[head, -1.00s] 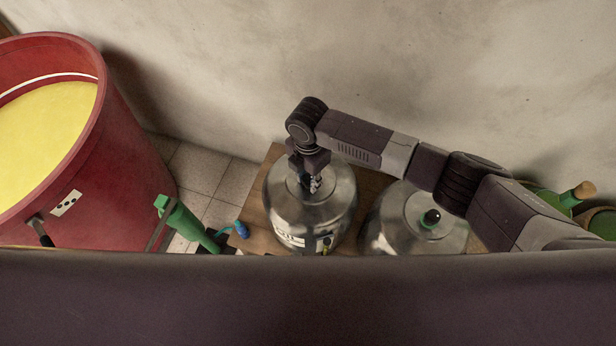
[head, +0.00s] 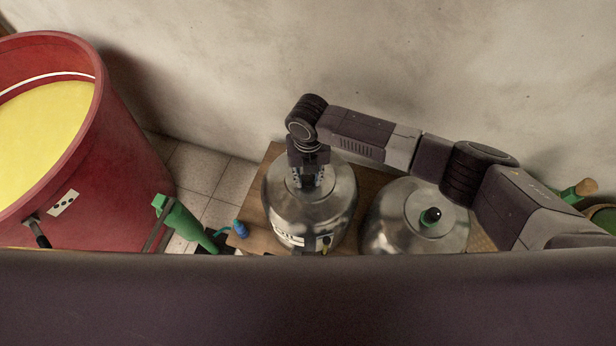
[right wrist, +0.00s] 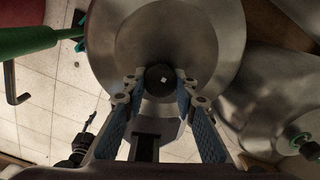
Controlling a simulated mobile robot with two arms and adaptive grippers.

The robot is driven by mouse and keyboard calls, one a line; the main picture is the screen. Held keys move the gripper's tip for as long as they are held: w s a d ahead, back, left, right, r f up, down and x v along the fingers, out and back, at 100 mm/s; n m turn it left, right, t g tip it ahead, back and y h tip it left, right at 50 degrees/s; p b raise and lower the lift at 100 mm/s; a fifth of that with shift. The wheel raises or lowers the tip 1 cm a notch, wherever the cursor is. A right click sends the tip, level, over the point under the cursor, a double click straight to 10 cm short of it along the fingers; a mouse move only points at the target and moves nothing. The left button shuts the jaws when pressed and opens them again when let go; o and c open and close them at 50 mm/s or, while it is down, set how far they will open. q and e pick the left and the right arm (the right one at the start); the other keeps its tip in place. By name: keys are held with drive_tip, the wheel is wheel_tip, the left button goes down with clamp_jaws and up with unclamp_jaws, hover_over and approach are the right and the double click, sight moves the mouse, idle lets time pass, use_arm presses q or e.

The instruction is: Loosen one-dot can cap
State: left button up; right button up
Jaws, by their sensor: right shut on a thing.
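A steel can (head: 335,210) stands on a wooden board, and it fills the middle of the right wrist view (right wrist: 215,45). My right gripper (head: 307,184) points straight down at the can's top centre. In the right wrist view, my right gripper (right wrist: 159,84) has its fingertips on both sides of a round black cap (right wrist: 160,78) with one small pale mark, and is shut on it. In the head view the fingers hide the cap. A label at the can's front is partly cut off by a dark edge. My left gripper is not in view.
A second steel can (head: 382,222) with a green-ringed black cap (head: 430,216) stands close on the right. A red tub (head: 120,165) of yellow liquid is at left. A green tool (head: 182,222) and a blue-ended item (head: 240,229) lie between. A wall rises behind.

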sight(308, 178)
drive_tip(key=shift+s+f+n, duration=0.1)
drive_tip(key=shift+f+n, duration=0.05)
drive_tip(key=shift+n, duration=0.45)
drive_tip(key=o, duration=1.2)
drive_tip(key=shift+c, duration=0.2)
wheel_tip(308, 178, up, 12)
